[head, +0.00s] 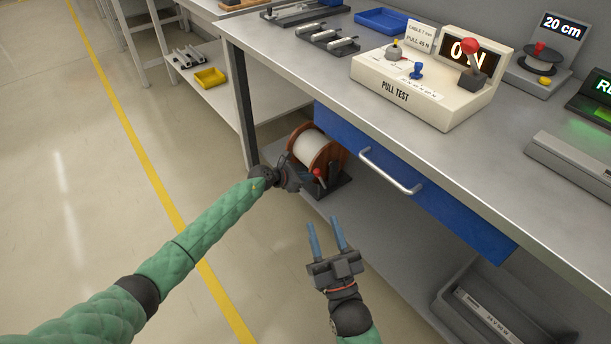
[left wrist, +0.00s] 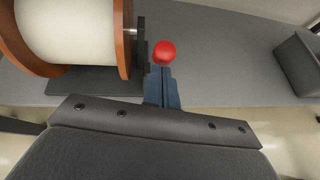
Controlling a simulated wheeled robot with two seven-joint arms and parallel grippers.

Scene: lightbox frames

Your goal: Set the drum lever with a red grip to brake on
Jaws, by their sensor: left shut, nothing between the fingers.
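The cable drum (head: 312,150), a white roll between brown-orange flanges, stands on a dark base on the bench's lower shelf. Its lever has a red grip (head: 319,173) at the near right side of the drum. In the left wrist view the drum (left wrist: 66,30) is at upper left, and the red grip (left wrist: 164,52) shows just beyond my fingertips. My left gripper (head: 308,181) is shut and empty, close beside the grip; I cannot tell whether they touch. The left fingers (left wrist: 163,88) hide the lever's lower part. My right gripper (head: 325,222) is open and empty, in front of the shelf.
The bench top (head: 290,58) overhangs the drum, with a blue drawer (head: 440,200) and its handle (head: 392,172) to the right. A grey bin (head: 480,290) is on the lower shelf at right. A pull-test box (head: 425,90) stands on top. The floor at left is free.

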